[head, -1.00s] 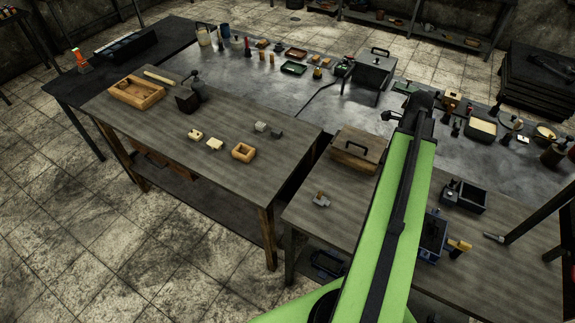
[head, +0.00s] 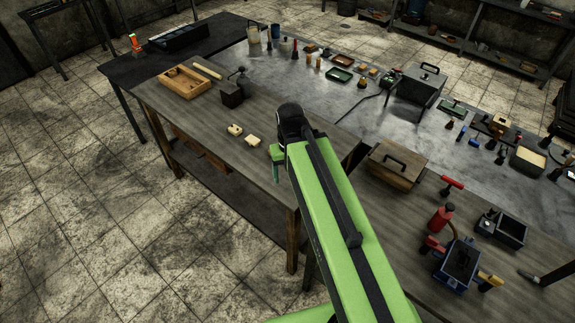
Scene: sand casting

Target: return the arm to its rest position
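My green arm (head: 335,225) reaches up from the bottom of the head view, over the near tables. Its dark joint (head: 291,122) lies above the right part of the left wooden table (head: 200,118).
A wooden box with a handle (head: 396,167) and a blue container (head: 459,263) stand to the right. Open tiled floor (head: 90,210) lies left.

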